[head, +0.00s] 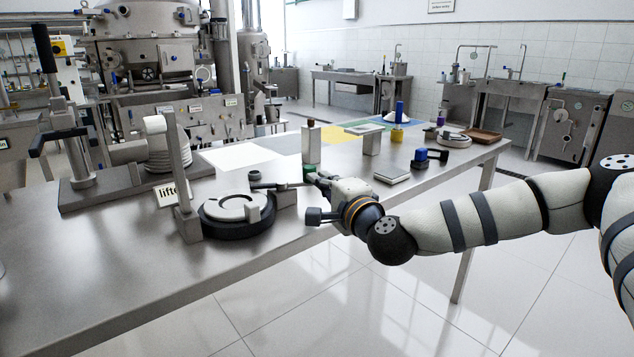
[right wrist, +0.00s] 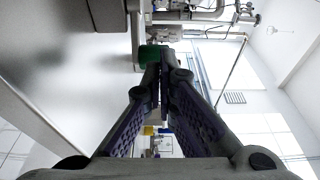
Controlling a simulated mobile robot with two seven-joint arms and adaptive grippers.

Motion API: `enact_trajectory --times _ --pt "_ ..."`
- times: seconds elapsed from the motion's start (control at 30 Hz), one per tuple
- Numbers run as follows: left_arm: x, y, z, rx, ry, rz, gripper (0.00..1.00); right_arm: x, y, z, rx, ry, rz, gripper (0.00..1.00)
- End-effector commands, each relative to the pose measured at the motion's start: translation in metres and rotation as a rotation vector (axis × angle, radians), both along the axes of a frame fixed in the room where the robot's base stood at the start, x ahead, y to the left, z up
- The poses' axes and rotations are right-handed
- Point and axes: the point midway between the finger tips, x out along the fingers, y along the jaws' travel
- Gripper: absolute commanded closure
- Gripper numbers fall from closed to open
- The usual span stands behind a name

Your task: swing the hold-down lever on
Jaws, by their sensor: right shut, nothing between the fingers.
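A round disc unit (head: 238,228) sits on the steel table, with a black ring base and a pale metal disc (head: 237,207) on top. A thin dark bar with a round knob (head: 255,176), seemingly the hold-down lever, lies low behind the disc's right side and points toward my right gripper. My right gripper (head: 309,176) is right of the disc unit; its fingertips (right wrist: 158,68) are shut with nothing between them. A green block (right wrist: 152,54) shows just beyond the fingertips, under a post; contact cannot be told. My left gripper is out of view.
A stand with black handles (head: 75,140) is farther left. The table's front left is clear.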

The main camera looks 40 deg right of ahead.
Motion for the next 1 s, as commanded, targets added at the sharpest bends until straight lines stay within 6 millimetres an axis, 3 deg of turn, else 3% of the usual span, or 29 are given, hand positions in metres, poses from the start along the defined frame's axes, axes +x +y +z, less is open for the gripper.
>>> enact_trajectory --times 0.17,0.5,0.7,1.0 --pt "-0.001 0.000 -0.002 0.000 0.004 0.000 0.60 0.014 -0.003 0.000 -0.001 0.000 -0.001 1.00" --pt "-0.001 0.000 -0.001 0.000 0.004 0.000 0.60 0.016 -0.004 0.001 -0.001 -0.001 -0.001 1.00" --pt "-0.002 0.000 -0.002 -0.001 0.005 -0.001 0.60 0.033 -0.022 0.000 -0.004 -0.001 -0.002 1.00" --pt "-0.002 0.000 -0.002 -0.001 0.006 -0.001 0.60 0.036 -0.024 0.000 -0.002 -0.001 -0.001 1.00"
